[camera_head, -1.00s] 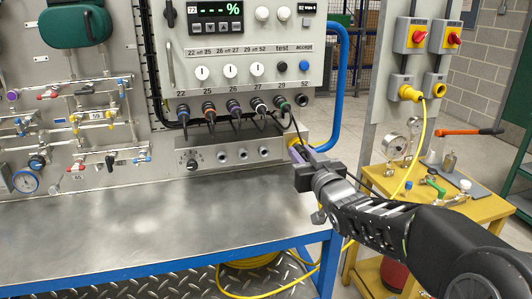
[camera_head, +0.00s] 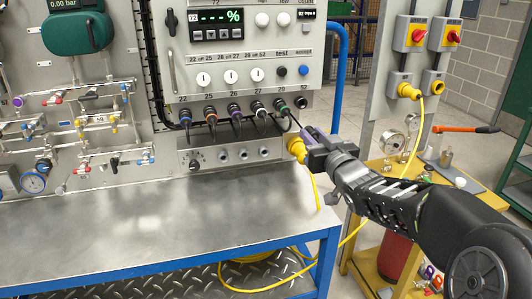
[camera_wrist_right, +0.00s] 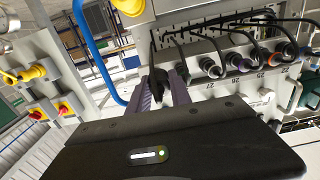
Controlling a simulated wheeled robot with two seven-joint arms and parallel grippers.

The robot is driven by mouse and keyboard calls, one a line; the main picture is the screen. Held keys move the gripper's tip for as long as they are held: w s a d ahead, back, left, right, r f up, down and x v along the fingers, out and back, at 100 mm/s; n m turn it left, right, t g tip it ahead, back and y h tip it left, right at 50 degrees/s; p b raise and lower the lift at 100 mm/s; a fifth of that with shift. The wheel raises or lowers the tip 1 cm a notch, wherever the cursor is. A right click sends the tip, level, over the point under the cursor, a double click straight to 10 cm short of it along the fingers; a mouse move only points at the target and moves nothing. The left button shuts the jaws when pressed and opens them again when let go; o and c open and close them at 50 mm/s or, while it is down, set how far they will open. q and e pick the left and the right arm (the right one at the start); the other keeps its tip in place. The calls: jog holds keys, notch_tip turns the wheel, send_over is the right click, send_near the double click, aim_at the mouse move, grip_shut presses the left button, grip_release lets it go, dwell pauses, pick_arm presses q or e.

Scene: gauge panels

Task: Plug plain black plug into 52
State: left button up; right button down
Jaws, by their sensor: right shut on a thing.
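My right gripper (camera_head: 310,134) is just below and to the right of socket 52 (camera_head: 300,102), in front of the panel. The socket looks empty, with a dark round face. In the right wrist view my right gripper (camera_wrist_right: 160,92) is shut on a dark plug, the plain black plug (camera_wrist_right: 158,78), mostly hidden between the purple fingers. A black cable runs by it. The plug stands apart from the socket, as far as I can tell. My left gripper is not in view.
Several cabled plugs (camera_head: 235,112) fill the sockets left of 52, the closest with a green ring (camera_head: 281,106). A yellow plug (camera_head: 297,147) with a yellow cable sits just below my gripper. A blue tube (camera_head: 338,80) stands to the right. The metal bench top (camera_head: 150,215) is clear.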

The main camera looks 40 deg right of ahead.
pick_arm(q)
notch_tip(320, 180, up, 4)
jog(key=p, duration=0.2)
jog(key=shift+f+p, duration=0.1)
jog(key=shift+p, duration=0.3)
pick_arm(e)
jog(key=r, duration=0.1)
jog(key=d+r, duration=0.2)
jog(key=shift+s+r, duration=0.3)
pick_arm(q)
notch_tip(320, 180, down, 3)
jog(key=b, duration=0.3)
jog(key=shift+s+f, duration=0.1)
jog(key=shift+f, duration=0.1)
pick_arm(e)
jog(key=shift+w, duration=0.2)
